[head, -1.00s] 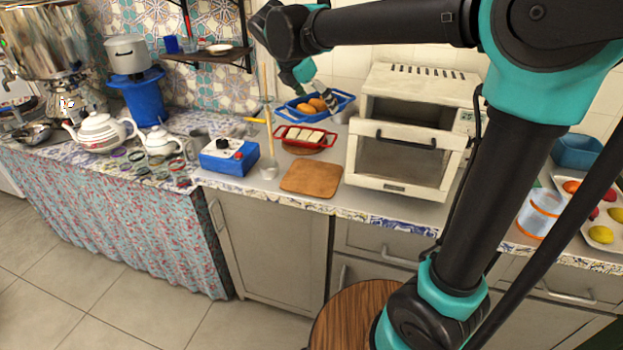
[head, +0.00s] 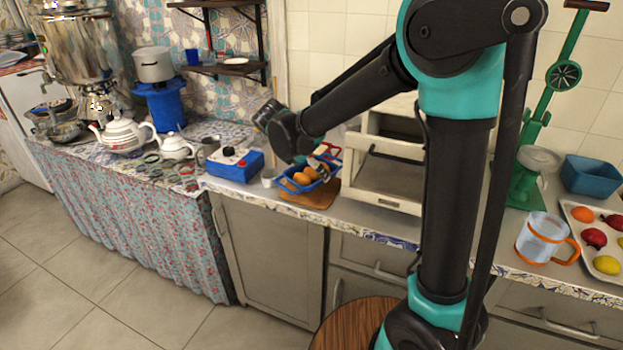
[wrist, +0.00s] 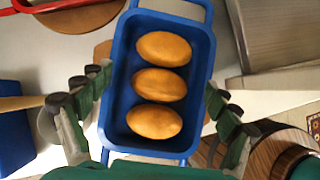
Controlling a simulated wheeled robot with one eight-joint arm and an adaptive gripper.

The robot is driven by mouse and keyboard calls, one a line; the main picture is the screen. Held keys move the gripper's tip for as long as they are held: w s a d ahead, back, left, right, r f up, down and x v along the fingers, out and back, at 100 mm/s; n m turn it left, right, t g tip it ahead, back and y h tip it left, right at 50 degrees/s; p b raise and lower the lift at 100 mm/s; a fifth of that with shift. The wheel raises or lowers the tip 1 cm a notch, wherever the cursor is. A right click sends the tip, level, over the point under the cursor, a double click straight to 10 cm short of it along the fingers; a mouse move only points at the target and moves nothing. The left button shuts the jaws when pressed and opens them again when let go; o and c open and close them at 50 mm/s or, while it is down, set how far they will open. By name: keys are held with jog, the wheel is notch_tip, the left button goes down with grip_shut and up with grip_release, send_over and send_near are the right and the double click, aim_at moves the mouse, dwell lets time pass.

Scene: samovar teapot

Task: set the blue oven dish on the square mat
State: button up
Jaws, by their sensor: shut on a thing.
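The blue oven dish (head: 303,186) holds three golden-brown rolls; it fills the middle of the wrist view (wrist: 118,52). My gripper (wrist: 158,88) is shut on the dish, with one finger along each long side; the grip contact itself is hard to see. In the head view my gripper (head: 291,142) is above the dish's back left end. The square wooden mat (head: 318,200) lies on the counter, partly hidden under the dish. I cannot tell whether the dish touches it.
A red dish (head: 326,150) stands just behind, largely hidden. The blue box with a knob (head: 236,164) and a small metal cup (head: 268,178) are to the left. The white oven (head: 385,180) stands close on the right. The counter's front edge is near the mat.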

jog(key=shift+f, duration=1.6)
jog(key=o, duration=1.2)
jog(key=shift+f, duration=0.1)
jog(key=v, duration=1.2)
jog(key=shift+d, duration=0.1)
